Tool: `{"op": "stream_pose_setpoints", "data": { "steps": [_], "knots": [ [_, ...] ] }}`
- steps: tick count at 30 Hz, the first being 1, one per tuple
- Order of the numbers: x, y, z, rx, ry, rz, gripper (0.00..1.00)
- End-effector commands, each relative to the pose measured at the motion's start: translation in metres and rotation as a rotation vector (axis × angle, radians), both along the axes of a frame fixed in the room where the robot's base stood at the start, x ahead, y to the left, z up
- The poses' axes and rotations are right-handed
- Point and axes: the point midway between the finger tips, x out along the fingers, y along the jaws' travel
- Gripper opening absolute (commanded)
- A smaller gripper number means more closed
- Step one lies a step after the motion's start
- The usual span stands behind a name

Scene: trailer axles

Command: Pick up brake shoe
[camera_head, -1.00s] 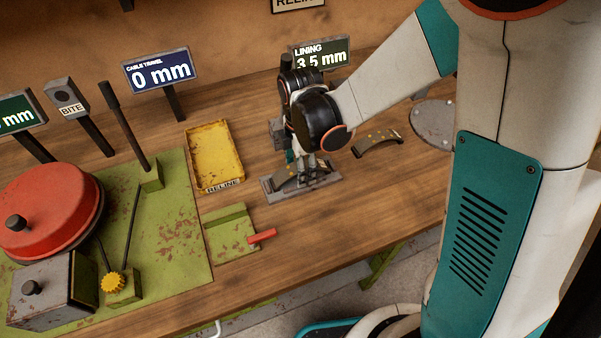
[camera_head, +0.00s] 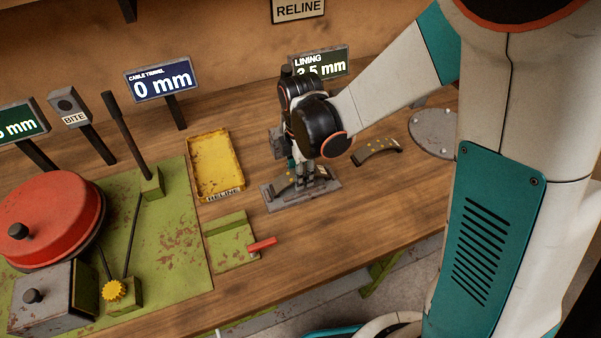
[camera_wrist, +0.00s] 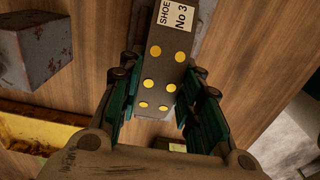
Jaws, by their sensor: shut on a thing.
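The brake shoe (camera_wrist: 168,66) is a dark curved piece with yellow dots and a label reading SHOE No 3, seen in the wrist view. My gripper (camera_wrist: 163,78) is shut on it, with a green-sided finger on each side. In the head view my gripper (camera_head: 305,184) points down at the grey plate (camera_head: 325,193). The shoe (camera_head: 283,184) shows partly there, low over or on that plate; I cannot tell whether it touches. The fingers hide part of it.
A second curved shoe (camera_head: 377,152) lies to the right. A yellow RELINE tray (camera_head: 236,166) stands left. A green fixture with a red handle (camera_head: 262,244) is in front. The red drum (camera_head: 45,215) and levers fill the left. A round grey plate (camera_head: 433,130) lies at right.

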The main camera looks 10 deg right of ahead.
Motion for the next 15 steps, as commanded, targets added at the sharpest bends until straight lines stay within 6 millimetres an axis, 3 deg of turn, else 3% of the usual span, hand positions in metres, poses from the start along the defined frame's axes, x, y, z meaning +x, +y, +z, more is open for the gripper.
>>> {"op": "stream_pose_setpoints", "data": {
  "steps": [8, 15],
  "knots": [
    [0.0, 0.0, 0.049, 0.0, 0.0, 0.0, 0.0],
    [0.0, 0.0, 0.107, 0.0, 0.0, 0.0, 0.0]
  ]
}}
